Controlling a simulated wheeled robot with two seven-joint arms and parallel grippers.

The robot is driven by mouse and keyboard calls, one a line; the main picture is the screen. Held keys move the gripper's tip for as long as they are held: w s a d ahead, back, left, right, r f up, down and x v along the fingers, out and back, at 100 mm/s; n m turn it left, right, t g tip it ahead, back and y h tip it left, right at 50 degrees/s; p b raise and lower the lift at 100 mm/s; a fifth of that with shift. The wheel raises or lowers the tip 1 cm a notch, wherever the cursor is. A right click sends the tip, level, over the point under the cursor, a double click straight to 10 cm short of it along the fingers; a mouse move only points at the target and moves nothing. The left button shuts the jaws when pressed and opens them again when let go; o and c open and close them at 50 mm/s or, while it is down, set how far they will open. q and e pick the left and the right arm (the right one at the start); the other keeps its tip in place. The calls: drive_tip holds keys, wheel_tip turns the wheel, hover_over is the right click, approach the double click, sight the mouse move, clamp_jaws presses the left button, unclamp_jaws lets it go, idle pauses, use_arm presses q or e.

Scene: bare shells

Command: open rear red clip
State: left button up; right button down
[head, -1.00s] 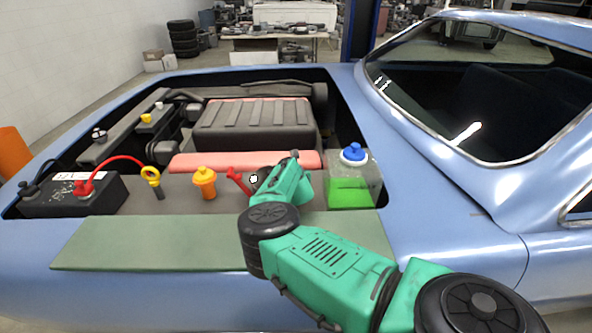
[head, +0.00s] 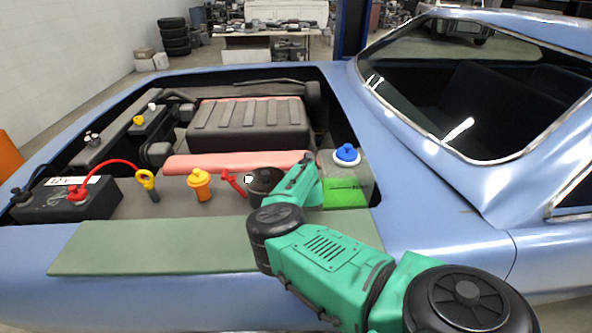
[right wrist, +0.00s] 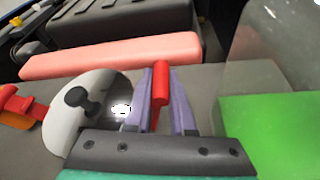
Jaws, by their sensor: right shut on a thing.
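A red upright clip (right wrist: 160,82) stands between the purple fingers of my right gripper (right wrist: 160,98) in the right wrist view. The gripper is shut on it. A round dark canister (head: 264,181) sits left of the gripper; its shiny face (right wrist: 97,112) with a dark knob shows in the wrist view. A second red clip (head: 233,183) is on the canister's left side, also at the left edge of the wrist view (right wrist: 22,103). In the head view my right arm hides the held clip and the fingertips. My left gripper is not in view.
A reservoir with green fluid (head: 345,193) and blue cap (head: 346,154) stands just right of the gripper. A pink-red bar (head: 235,162) lies behind. An orange-capped bottle (head: 201,186), yellow dipstick ring (head: 146,180) and battery (head: 65,200) are left. A green mat (head: 200,247) covers the fender.

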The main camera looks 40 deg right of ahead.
drive_tip(key=c, duration=0.8)
unclamp_jaws()
drive_tip(key=shift+f, duration=0.1)
